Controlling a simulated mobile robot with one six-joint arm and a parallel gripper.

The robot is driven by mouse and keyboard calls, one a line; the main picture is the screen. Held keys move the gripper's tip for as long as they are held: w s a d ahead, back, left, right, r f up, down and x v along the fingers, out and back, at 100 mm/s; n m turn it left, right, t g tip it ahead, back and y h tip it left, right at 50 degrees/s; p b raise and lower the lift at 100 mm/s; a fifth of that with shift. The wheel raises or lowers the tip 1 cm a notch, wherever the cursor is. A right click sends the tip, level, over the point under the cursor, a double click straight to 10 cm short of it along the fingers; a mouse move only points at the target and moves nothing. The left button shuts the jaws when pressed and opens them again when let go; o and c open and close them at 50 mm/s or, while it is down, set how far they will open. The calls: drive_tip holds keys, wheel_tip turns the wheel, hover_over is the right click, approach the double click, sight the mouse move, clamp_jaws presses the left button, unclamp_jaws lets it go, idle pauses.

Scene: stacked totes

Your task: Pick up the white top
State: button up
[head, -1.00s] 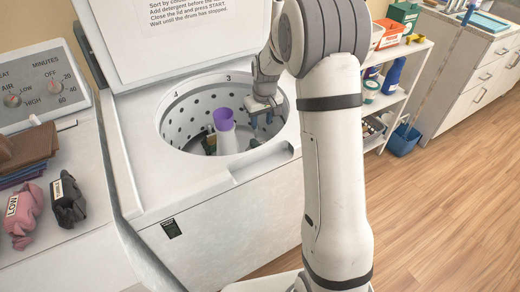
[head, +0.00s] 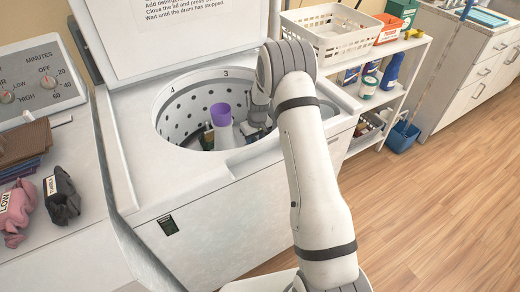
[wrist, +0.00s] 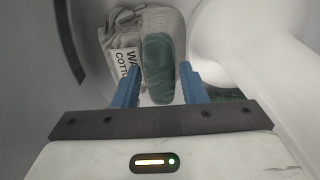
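A white folded cloth (wrist: 122,38), which looks like the white top, lies in the drum in the wrist view. It bears a label, partly readable as "WA" and "COTT". The left fingertip is near the label. In the head view my gripper (head: 256,130) is down inside the drum, right of the agitator, and the white cloth cannot be made out.
The white agitator with a purple cap (head: 220,114) stands mid-drum. The drum rim and raised lid (head: 180,30) surround the opening. Pink (head: 16,208) and dark (head: 62,196) labelled bundles lie on the left machine. A white basket (head: 333,35) tops the shelf at right.

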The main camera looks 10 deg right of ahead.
drive_tip(key=shift+f, duration=0.2)
drive_tip(key=shift+c, duration=0.6)
clamp_jaws()
